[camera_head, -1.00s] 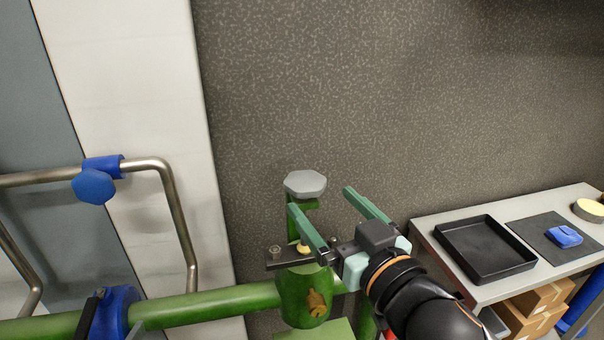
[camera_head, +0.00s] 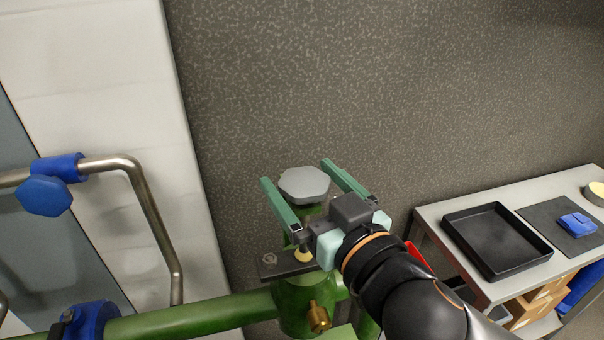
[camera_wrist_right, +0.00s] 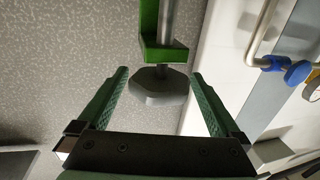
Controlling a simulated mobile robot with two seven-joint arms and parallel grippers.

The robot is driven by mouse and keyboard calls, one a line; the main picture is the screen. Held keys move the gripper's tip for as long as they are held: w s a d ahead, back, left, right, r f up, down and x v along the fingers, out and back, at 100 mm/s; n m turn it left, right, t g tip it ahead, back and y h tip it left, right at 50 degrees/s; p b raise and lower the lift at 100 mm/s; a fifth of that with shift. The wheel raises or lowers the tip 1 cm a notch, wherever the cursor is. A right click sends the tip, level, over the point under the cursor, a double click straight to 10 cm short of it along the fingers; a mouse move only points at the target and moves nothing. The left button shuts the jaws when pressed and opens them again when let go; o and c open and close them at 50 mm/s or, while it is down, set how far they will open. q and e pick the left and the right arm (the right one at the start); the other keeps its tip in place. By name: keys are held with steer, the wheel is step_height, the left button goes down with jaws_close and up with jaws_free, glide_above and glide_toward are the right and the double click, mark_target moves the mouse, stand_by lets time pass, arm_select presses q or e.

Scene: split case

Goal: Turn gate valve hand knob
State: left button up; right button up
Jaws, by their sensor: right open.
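The grey hexagonal hand knob (camera_head: 304,184) sits on top of the green gate valve (camera_head: 300,300). It also shows in the right wrist view (camera_wrist_right: 158,86), below a green bracket and a stem in that picture. My right gripper (camera_head: 296,172) is open, its two green fingers pointing at the knob. In the head view one finger is on each side of the knob. In the right wrist view the knob lies between the fingertips (camera_wrist_right: 158,74), with gaps on both sides. I see no contact. My left gripper is not in view.
A green pipe (camera_head: 195,318) runs left from the valve to a blue fitting (camera_head: 90,320). A bent metal pipe with a blue knob (camera_head: 44,195) stands at left. A bench with a black tray (camera_head: 497,240) and a blue item (camera_head: 577,224) is at right.

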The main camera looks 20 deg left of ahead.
steer(key=c, duration=1.2)
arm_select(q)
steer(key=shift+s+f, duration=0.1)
arm_select(e)
steer(key=shift+d+r+n+g+y+p, duration=0.1)
steer(key=shift+n+g+y+p, duration=0.35)
steer(key=shift+p, duration=0.2)
steer(key=shift+n+g+y+p, duration=0.55)
steer(key=shift+g+p, duration=0.2)
steer(key=shift+g, duration=0.1)
steer(key=shift+n+g+y+p, duration=0.7)
steer(key=shift+n+g+p, duration=0.2)
steer(key=shift+g+p, duration=0.25)
steer(key=shift+n+g+y+p, duration=0.4)
steer(key=shift+n+g+p, duration=0.4)
steer(key=shift+g, duration=0.45)
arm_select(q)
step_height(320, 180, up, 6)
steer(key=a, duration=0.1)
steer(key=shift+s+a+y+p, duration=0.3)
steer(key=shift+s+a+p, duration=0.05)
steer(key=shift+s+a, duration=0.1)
arm_select(e)
steer(key=shift+n+g, duration=0.3)
steer(key=shift+g, duration=0.1)
